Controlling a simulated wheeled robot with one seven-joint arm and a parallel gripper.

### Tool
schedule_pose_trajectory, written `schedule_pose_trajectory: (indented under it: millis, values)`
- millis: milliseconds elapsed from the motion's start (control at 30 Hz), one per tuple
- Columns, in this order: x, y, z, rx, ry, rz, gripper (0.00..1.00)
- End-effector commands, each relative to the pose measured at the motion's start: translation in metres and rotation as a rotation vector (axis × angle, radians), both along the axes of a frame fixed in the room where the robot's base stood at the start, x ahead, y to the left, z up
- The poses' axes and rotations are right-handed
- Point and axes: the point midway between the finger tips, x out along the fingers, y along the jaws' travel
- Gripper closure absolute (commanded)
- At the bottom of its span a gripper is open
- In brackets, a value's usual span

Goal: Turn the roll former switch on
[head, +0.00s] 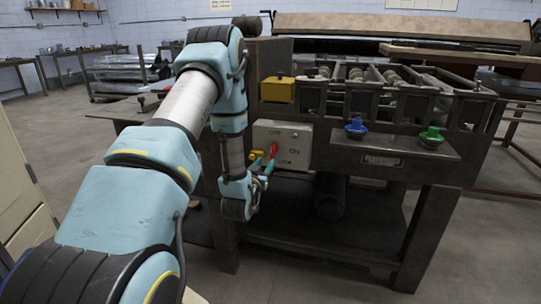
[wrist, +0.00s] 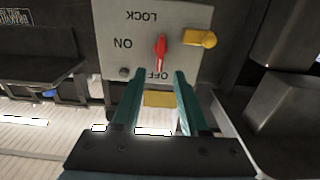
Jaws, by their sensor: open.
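The roll former switch is a red handle (head: 273,149) on a pale grey control box (head: 296,155) at the front left of the machine. In the wrist view the red handle (wrist: 161,48) lies in line with the OFF and LOCK labels, with its narrow end toward OFF; ON is to the side. The wrist view shows the box face (wrist: 112,55) upside down. My gripper (head: 264,164) is open and empty in front of the box. In the wrist view its fingertips (wrist: 159,76) are spread on either side of the handle's line, apparently short of it.
A yellow knob or lock (wrist: 198,38) sticks out beside the switch. A yellow box (head: 277,90) sits above the control box. Blue (head: 356,128) and green (head: 432,137) knobs stand on the machine's front ledge to the right. The floor before the machine is clear.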

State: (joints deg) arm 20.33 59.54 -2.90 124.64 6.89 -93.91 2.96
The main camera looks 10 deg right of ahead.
Motion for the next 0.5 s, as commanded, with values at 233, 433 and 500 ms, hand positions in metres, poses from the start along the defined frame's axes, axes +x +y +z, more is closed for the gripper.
schedule_pose_trajectory:
  millis: [233,433,500]
  values:
    - [0.041,-0.022,0.002,0.000,-0.001,0.000,0.56]
    - [0.061,-0.033,0.001,0.000,0.000,0.001,0.56]
    - [0.064,-0.035,0.001,0.000,0.001,0.001,0.56]
